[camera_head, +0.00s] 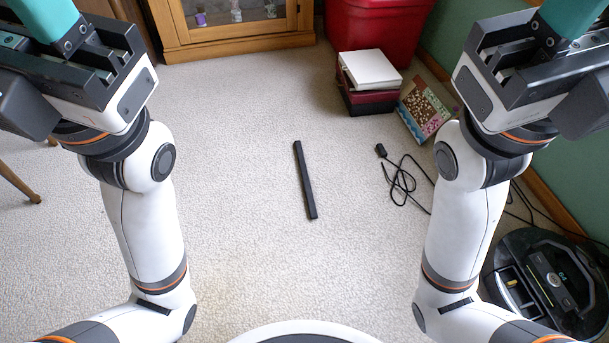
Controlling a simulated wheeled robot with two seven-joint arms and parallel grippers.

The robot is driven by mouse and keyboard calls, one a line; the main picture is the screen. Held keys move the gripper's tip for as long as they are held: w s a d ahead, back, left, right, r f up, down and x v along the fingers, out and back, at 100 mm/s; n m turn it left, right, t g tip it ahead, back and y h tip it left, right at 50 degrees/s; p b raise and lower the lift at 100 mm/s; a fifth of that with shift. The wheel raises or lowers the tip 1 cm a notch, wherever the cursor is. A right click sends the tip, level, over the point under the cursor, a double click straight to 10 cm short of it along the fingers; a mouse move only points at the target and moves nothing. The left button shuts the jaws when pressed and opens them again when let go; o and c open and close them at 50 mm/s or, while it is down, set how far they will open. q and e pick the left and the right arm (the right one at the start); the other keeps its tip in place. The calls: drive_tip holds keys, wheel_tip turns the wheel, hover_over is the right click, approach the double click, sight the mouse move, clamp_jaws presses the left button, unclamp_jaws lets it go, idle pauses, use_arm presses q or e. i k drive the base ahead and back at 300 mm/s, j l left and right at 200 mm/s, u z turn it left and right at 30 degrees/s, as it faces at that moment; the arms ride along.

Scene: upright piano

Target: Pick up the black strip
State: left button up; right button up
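The black strip (305,180) is a long, thin, dark bar lying flat on the light carpet in the middle of the head view. It runs nearly away from me, its near end slightly to the right. My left gripper (48,18) is at the top left and my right gripper (570,15) at the top right, both partly cut off by the frame's edge. Both are well apart from the strip, and nothing touches it. Their fingertips are out of sight, so I cannot see whether they are open or shut.
A black cable (400,178) lies coiled right of the strip. Stacked boxes (370,70), a patterned board (428,108) and a red bin (378,30) stand behind. A wooden cabinet (240,45) is at the back, a dark round machine (545,285) at lower right. Carpet around the strip is clear.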

sight(312, 208)
drive_tip(key=i+u, duration=0.35)
drive_tip(key=i, duration=0.75)
